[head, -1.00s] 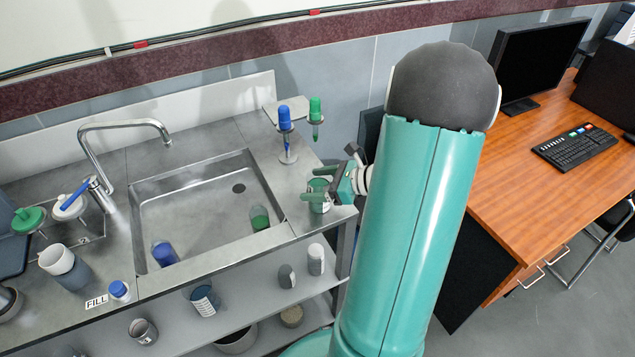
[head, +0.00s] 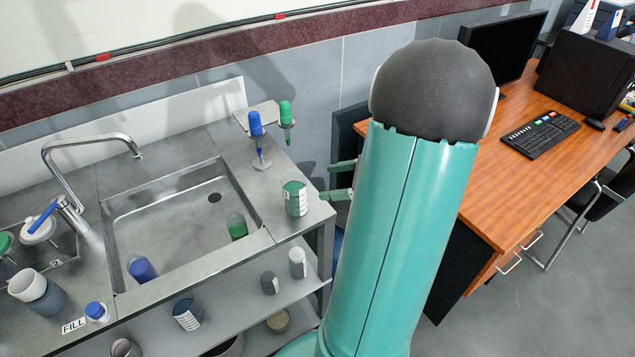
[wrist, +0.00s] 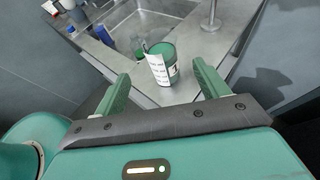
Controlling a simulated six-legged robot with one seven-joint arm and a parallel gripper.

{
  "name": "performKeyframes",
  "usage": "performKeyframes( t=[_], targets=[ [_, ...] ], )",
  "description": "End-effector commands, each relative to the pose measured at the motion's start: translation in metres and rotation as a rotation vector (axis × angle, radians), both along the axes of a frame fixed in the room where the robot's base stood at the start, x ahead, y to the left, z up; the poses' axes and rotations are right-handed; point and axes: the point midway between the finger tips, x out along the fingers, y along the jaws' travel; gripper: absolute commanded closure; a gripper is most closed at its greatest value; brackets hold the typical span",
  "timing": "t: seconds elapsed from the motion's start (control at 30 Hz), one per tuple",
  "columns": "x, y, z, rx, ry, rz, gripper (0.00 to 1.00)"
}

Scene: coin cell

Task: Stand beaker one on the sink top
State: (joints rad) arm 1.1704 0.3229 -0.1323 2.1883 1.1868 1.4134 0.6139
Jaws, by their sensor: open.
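A beaker with green contents or coating and a white label (head: 296,199) stands upright on the right end of the steel sink top (head: 268,187), near its edge. The label's mark is too small to read, so I cannot confirm it is beaker one. The beaker also shows in the wrist view (wrist: 171,67), standing beyond my fingertips. My gripper (head: 327,182) is open and empty, just right of the beaker and apart from it. Its two green fingers point toward the beaker in the wrist view (wrist: 161,76). My arm hides the gripper's body in the head view.
A stand (head: 262,160) holding blue and green droppers is behind the beaker. The sink basin (head: 180,218), left, holds a blue-topped vessel (head: 142,269) and a green one (head: 237,227). Several containers sit on the lower shelf (head: 250,310). A wooden desk (head: 490,190) is at right.

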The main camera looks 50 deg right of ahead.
Motion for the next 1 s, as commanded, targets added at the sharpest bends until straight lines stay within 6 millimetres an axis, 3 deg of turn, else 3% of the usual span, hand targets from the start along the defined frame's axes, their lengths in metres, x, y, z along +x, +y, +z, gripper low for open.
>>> performKeyframes(
  t=[0.23,0.37,0.47,0.63,0.8,1.0],
  targets=[
    [-0.005,-0.002,0.003,-0.001,-0.001,0.003,0.27],
    [0.005,0.017,0.010,-0.057,0.009,0.078,0.27],
    [0.019,0.056,0.021,-0.181,0.025,0.241,0.27],
    [0.032,0.144,0.042,-0.514,0.022,0.642,0.27],
    [0.023,0.214,0.059,-0.886,-0.044,1.036,0.27],
    [0.004,0.271,0.081,-1.360,-0.203,1.452,0.27]
  ],
)
